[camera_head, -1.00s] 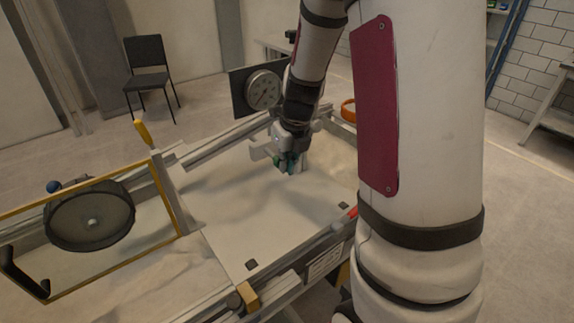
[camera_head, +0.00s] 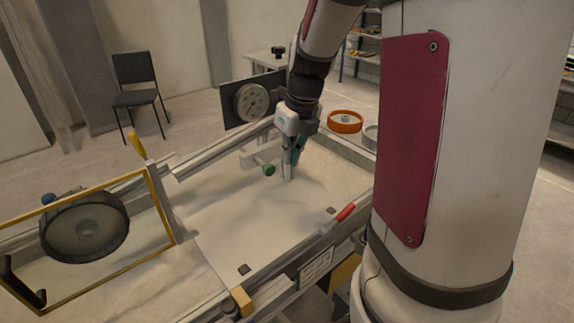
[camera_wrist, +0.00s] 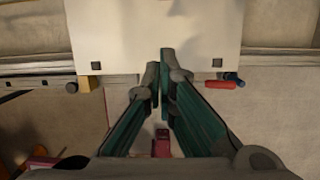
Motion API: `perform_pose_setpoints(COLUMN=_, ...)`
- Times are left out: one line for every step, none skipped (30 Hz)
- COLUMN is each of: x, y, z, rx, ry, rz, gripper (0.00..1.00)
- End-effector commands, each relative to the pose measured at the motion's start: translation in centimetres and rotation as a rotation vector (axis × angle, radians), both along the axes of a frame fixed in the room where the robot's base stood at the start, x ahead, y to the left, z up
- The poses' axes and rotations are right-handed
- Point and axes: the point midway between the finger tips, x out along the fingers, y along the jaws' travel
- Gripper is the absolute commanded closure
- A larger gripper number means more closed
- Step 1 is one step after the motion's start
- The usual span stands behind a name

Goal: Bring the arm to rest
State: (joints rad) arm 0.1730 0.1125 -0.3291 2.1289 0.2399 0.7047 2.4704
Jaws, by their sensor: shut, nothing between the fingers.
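In the wrist view my gripper (camera_wrist: 160,62) shows two dark green fingers nearly together, over the near edge of the white bed surface (camera_wrist: 150,25). A green knob (camera_head: 268,169) shows just left of my fingers in the head view. I cannot tell the exact height of the fingertips above the sand.
A dial gauge (camera_head: 251,102) is behind the bed. A red-handled lever (camera_head: 345,212) sits on the near right edge. An orange ring (camera_head: 345,121) lies at back right. A black chair (camera_head: 137,85) stands far back.

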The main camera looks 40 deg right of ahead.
Motion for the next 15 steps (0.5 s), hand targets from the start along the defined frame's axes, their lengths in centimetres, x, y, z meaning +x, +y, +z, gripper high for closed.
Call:
perform_pose_setpoints(x=-0.06, y=-0.01, z=0.38, rx=-0.001, ry=-0.002, rz=0.000, gripper=1.00)
perform_pose_setpoints(x=-0.10, y=-0.02, z=0.49, rx=-0.001, ry=-0.002, rz=0.000, gripper=1.00)
perform_pose_setpoints(x=-0.14, y=-0.03, z=0.60, rx=-0.001, ry=-0.001, rz=-0.001, gripper=1.00)
perform_pose_setpoints(x=-0.16, y=-0.03, z=0.65, rx=-0.001, ry=0.000, rz=-0.001, gripper=1.00)
perform_pose_setpoints(x=-0.18, y=-0.03, z=0.69, rx=-0.001, ry=0.000, rz=-0.001, gripper=1.00)
perform_pose_setpoints(x=-0.19, y=-0.03, z=0.71, rx=-0.001, ry=0.000, rz=-0.001, gripper=1.00)
perform_pose_setpoints(x=-0.20, y=-0.03, z=0.70, rx=-0.001, ry=0.000, rz=-0.001, gripper=1.00)
perform_pose_setpoints(x=-0.19, y=-0.03, z=0.69, rx=-0.001, ry=0.001, rz=-0.001, gripper=1.00)
perform_pose_setpoints(x=-0.18, y=-0.03, z=0.70, rx=-0.001, ry=0.000, rz=-0.001, gripper=1.00)
perform_pose_setpoints(x=-0.18, y=-0.03, z=0.70, rx=-0.001, ry=0.000, rz=-0.001, gripper=1.00)
perform_pose_setpoints(x=-0.18, y=-0.03, z=0.69, rx=-0.001, ry=0.000, rz=-0.001, gripper=1.00)
perform_pose_setpoints(x=-0.18, y=-0.03, z=0.69, rx=-0.001, ry=0.000, rz=-0.001, gripper=1.00)
perform_pose_setpoints(x=-0.18, y=-0.02, z=0.69, rx=-0.001, ry=0.000, rz=-0.001, gripper=1.00)
perform_pose_setpoints(x=-0.18, y=-0.02, z=0.69, rx=-0.001, ry=0.000, rz=-0.001, gripper=1.00)
perform_pose_setpoints(x=-0.18, y=-0.02, z=0.68, rx=-0.001, ry=0.000, rz=-0.001, gripper=1.00)
